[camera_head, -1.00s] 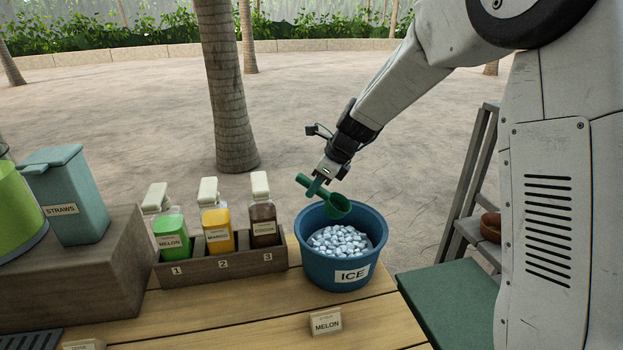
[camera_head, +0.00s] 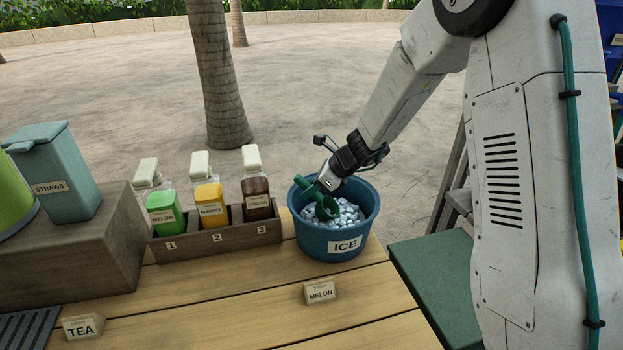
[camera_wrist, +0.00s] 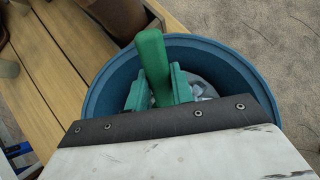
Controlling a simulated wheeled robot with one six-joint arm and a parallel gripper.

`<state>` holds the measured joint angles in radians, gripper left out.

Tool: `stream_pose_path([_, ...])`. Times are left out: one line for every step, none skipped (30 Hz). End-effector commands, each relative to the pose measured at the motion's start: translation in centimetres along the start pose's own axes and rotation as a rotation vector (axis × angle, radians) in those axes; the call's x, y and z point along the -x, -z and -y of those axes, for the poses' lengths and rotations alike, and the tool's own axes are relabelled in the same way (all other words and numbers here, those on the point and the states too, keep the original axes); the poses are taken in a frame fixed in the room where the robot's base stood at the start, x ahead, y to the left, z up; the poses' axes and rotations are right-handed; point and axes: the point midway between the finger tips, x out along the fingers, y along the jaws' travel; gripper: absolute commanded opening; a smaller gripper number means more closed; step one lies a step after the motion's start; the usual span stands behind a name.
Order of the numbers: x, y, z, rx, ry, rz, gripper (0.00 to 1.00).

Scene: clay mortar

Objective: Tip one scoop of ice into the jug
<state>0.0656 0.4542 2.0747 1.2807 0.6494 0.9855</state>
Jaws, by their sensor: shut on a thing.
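A blue bucket labelled ICE (camera_head: 340,245) stands on the wooden counter, holding many pale ice cubes (camera_head: 349,216). A green scoop (camera_head: 326,208) is in the bucket, its bowl down at the ice and its handle slanting up. My gripper (camera_head: 322,184) is shut on the scoop handle at the bucket's rim. In the wrist view the green handle (camera_wrist: 153,62) stands between the green fingers (camera_wrist: 158,93), and the bucket rim (camera_wrist: 230,57) curves around them. How much ice is in the scoop's bowl is hidden. I see no jug.
A wooden rack (camera_head: 219,237) with melon, mango and brown syrup bottles stands left of the bucket. A teal STRAWS bin (camera_head: 62,175) sits on a raised block. MELON (camera_head: 320,292) and TEA (camera_head: 83,328) cards stand on the counter. The front counter is mostly clear.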

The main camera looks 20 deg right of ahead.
Motion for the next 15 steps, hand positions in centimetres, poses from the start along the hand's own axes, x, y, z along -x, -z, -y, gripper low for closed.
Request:
stream_pose_path([-0.5, 0.4, -0.1, -0.002, -0.002, -0.002, 0.01])
stream_pose_path([-0.7, 0.7, -0.1, -0.002, -0.002, -0.001, 0.01])
stream_pose_path([-1.1, 0.9, 0.0, -0.003, -0.002, -0.001, 0.01])
stream_pose_path([-1.3, 1.1, 0.0, -0.002, -0.002, -0.001, 0.01])
stream_pose_path([-1.5, 1.4, 0.0, -0.001, -0.002, -0.001, 0.01])
stream_pose_path([-1.9, 1.7, -0.1, -0.003, -0.002, -0.001, 0.01])
stream_pose_path([-2.1, 1.9, -0.1, -0.002, -0.003, -0.001, 0.01])
stream_pose_path([-2.4, 2.1, -0.1, -0.002, -0.002, -0.002, 0.01])
stream_pose_path([-2.0, 2.4, 0.0, -0.002, 0.001, 0.0, 0.01])
stream_pose_path([-1.7, 2.6, 0.0, -0.002, 0.001, 0.0, 0.01])
stream_pose_path([-1.5, 2.9, 0.0, -0.001, 0.001, -0.001, 0.01])
stream_pose_path([-1.2, 3.3, 0.0, -0.001, 0.001, -0.001, 0.01])
stream_pose_path([-1.0, 3.5, 0.0, -0.002, 0.001, -0.001, 0.01])
stream_pose_path([-0.7, 3.8, 0.1, -0.002, 0.001, -0.001, 0.01])
stream_pose_path([-0.5, 4.1, 0.0, -0.002, 0.001, -0.001, 0.01])
